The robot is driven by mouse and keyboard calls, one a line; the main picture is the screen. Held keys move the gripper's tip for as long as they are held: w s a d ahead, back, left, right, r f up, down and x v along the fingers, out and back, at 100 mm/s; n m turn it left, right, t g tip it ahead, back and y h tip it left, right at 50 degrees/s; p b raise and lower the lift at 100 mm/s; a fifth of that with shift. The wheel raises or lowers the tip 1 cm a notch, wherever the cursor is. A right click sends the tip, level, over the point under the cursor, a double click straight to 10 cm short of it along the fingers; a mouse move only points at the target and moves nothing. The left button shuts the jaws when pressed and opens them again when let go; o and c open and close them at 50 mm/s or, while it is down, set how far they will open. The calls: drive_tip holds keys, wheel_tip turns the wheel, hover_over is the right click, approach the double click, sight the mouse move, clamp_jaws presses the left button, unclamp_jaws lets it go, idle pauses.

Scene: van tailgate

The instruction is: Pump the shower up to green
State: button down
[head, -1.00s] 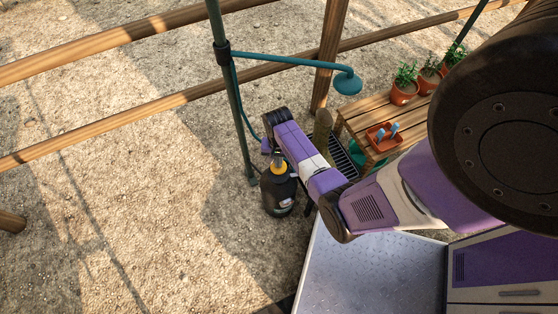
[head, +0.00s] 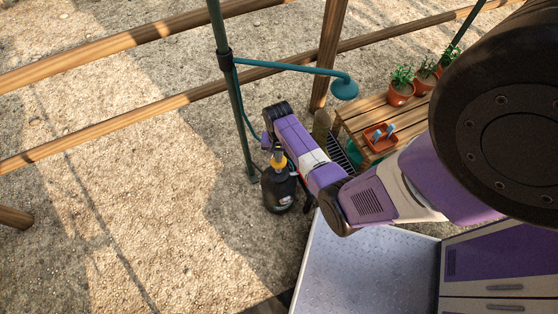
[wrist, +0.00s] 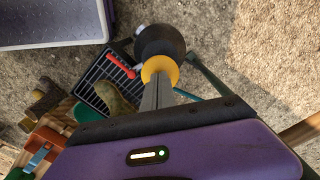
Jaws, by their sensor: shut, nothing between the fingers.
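The shower's dark pump bottle (head: 278,188) stands upright on the gravel beside the green post, with a yellow top (head: 279,161). In the wrist view the black bottle (wrist: 160,40) is seen from above, with its yellow collar (wrist: 160,70) just beyond my fingers. My gripper (head: 277,149) is shut and empty, pointing down at the pump top; whether it touches cannot be told. It also shows in the wrist view (wrist: 156,95). A teal shower head (head: 344,88) hangs from an arm on the post (head: 235,100). A small pale mark shows on the bottle; no gauge colour can be read.
A slatted wooden bench (head: 365,119) with potted plants (head: 402,85) and an orange tray (head: 380,137) stands right of the pump. A black grate (wrist: 108,75) lies near the bottle. Wooden rails (head: 120,115) run behind. Open gravel (head: 130,200) lies left.

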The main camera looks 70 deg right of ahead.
drive_tip(key=shift+f, duration=0.1)
drive_tip(key=shift+f+b, duration=2)
drive_tip(key=shift+f, duration=0.5)
drive_tip(key=shift+r, duration=0.2)
wheel_tip(320, 180, up, 5)
drive_tip(key=p, duration=0.5)
